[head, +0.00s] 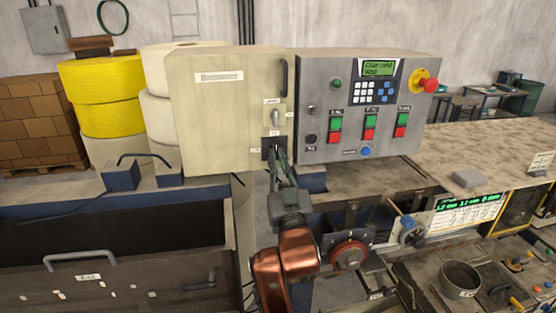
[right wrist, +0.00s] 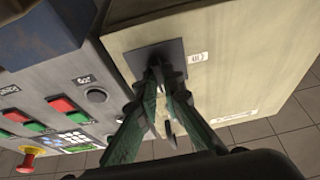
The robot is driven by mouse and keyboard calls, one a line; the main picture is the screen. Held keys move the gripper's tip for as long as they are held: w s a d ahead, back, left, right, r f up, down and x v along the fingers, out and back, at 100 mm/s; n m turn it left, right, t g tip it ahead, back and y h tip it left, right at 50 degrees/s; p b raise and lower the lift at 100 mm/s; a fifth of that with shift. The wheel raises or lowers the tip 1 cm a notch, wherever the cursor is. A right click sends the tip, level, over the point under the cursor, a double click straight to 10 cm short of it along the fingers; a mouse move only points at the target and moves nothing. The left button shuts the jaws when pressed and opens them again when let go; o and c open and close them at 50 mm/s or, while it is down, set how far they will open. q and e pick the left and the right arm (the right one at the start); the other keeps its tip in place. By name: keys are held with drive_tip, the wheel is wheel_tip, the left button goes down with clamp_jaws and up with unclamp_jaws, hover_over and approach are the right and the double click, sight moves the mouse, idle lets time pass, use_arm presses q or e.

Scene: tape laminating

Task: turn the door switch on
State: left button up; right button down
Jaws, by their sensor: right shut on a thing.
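The door switch (head: 273,142) is a dark square plate with a knob, low on the right edge of the beige cabinet door (head: 215,110). The plate also shows in the right wrist view (right wrist: 150,52). My right gripper (head: 274,160) reaches up from below and is shut on the switch knob. Its green fingers close at the plate in the right wrist view (right wrist: 166,78) and hide most of the knob, so its turn angle cannot be read. My left gripper is not in view.
A small grey lever (head: 275,116) sits just above the switch. The grey control panel (head: 365,110), with buttons and a red emergency knob (head: 430,85), stands close on the right. A dark door handle (head: 284,80) is higher up. A red handwheel (head: 349,255) is below right.

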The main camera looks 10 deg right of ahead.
sight(276, 117)
drive_tip(key=shift+r, duration=0.2)
idle(0.3)
drive_tip(key=c, duration=2.4)
unclamp_jaws()
drive_tip(key=o, duration=0.3)
drive_tip(key=shift+f, duration=0.1)
drive_tip(key=shift+w, duration=0.1)
wheel_tip(276, 117, up, 10)
